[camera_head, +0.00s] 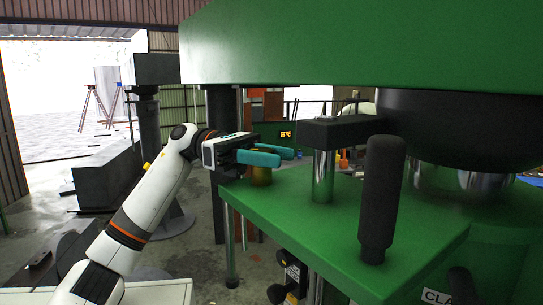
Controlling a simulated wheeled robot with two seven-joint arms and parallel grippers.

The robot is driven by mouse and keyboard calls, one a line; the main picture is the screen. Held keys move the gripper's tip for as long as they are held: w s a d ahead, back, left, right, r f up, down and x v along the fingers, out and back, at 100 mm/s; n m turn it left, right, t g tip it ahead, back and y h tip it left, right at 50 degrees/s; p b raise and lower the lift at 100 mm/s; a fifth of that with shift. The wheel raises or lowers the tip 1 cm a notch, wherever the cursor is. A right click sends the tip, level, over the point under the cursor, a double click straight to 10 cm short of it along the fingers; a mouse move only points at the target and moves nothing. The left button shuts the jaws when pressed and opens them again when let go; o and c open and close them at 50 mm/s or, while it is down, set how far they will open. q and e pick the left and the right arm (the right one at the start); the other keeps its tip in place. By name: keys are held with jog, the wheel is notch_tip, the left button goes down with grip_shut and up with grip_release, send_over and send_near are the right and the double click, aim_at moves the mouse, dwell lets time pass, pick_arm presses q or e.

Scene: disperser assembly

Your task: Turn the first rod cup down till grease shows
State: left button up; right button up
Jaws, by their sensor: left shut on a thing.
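My left gripper (283,156) has teal fingers and comes in from the left, level with the top of the cup. It is shut on the cup, with the fingers hiding the cup's upper part. No grease is visible around the cup. My right gripper is not in view.
A black handle (382,195) stands upright on the deck in front. A black block on a shiny post (322,178) stands right of my gripper. A large green beam (370,45) hangs overhead.

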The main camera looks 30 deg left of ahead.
pick_arm(q)
jog(key=o, duration=0.8)
jog(key=shift+a+r, duration=0.15)
jog(key=shift+r, duration=0.1)
jog(key=shift+c, duration=0.2)
jog(key=shift+o, duration=1.1)
jog(key=shift+w, duration=0.1)
jog(key=shift+a+f, duration=0.1)
jog(key=shift+f, duration=0.05)
jog(key=shift+a+f+b, duration=0.1)
jog(key=shift+a+b, duration=0.35)
jog(key=shift+b, duration=0.05)
jog(key=a+b, duration=0.3)
jog(key=a, duration=0.8)
jog(key=shift+w+a, duration=0.15)
jog(key=shift+w, duration=0.25)
